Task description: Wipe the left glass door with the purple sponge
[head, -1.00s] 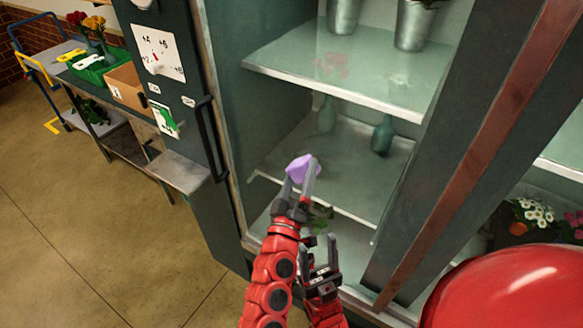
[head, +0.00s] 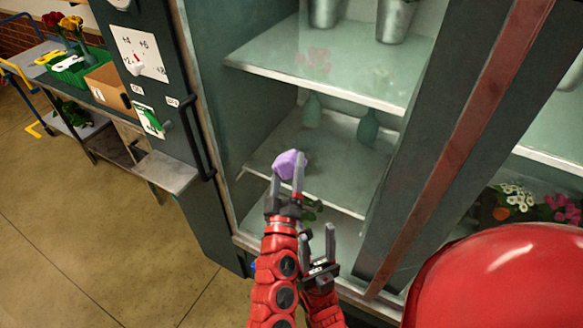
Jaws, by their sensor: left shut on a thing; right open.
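The purple sponge (head: 289,163) is in the head view, in front of the left glass door (head: 262,120) of a dark green cabinet. My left gripper (head: 287,184) is shut on the sponge and holds it up by its lower part. I cannot tell whether the sponge touches the glass. Faint pink marks (head: 313,58) show at the upper shelf, seen through or on the door. My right gripper (head: 318,247) is open and empty, lower and just right of my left gripper. My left arm partly hides the lower part of the door.
Metal buckets (head: 394,20) and green bottles (head: 368,128) stand on the shelves behind the glass. A dark vertical handle (head: 196,135) is at left. A side table with a cardboard box (head: 107,88) and a green crate (head: 78,70) stands left. Floor at lower left is clear.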

